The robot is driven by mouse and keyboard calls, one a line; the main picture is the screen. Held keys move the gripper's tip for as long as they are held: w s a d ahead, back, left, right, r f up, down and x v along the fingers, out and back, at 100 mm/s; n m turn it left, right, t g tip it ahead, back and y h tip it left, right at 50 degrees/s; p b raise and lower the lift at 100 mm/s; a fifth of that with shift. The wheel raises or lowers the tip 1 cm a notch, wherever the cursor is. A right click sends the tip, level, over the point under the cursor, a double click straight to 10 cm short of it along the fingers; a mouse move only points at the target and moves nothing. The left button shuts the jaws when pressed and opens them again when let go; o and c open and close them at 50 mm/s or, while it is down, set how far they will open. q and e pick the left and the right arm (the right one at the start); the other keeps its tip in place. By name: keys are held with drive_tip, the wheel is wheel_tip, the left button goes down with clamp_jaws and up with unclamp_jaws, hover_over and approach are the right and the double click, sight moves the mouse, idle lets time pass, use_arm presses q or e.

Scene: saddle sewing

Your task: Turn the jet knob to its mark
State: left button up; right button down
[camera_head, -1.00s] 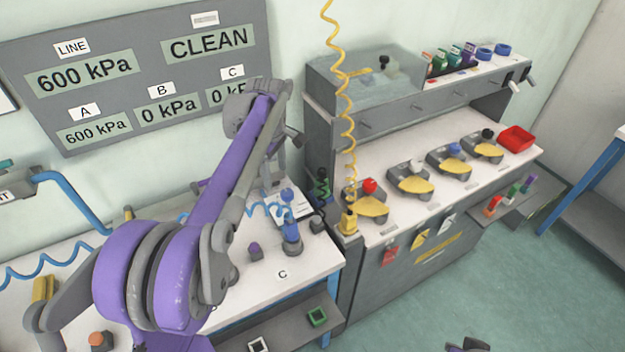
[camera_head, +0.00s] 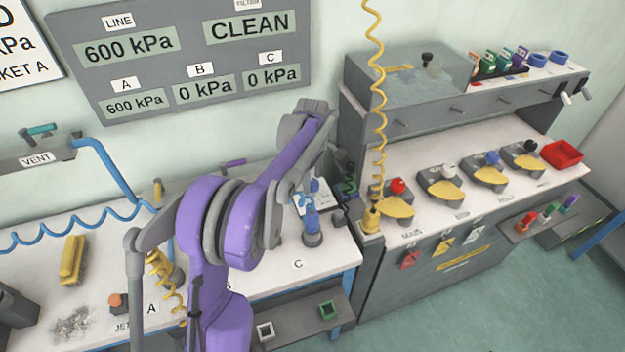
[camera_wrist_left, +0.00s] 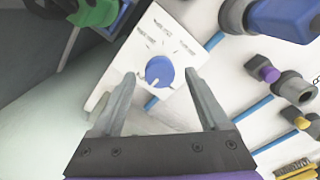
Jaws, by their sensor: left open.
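In the left wrist view a round blue knob (camera_wrist_left: 159,71) sits on a white plate with printed marks fanned around its upper side. The print is too small to read. A short pale line shows at the knob's lower left edge. My left gripper (camera_wrist_left: 160,77) is open, with its two fingers apart and the knob showing between their tips. I cannot tell whether either finger touches it. In the head view my left arm reaches over the bench to the back, and its links hide much of that area. My right gripper is not in view.
A blue fitting (camera_head: 312,232) stands upright on the bench near my left wrist. An orange knob (camera_head: 115,300) is at the bench's left front. A yellow coiled hose (camera_head: 379,110) hangs between the bench and the grey cabinet (camera_head: 430,285). A gauge board (camera_head: 150,75) is on the wall.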

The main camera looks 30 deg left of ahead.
use_arm(q)
drive_tip(key=shift+f, duration=0.35)
clamp_jaws()
idle(0.4)
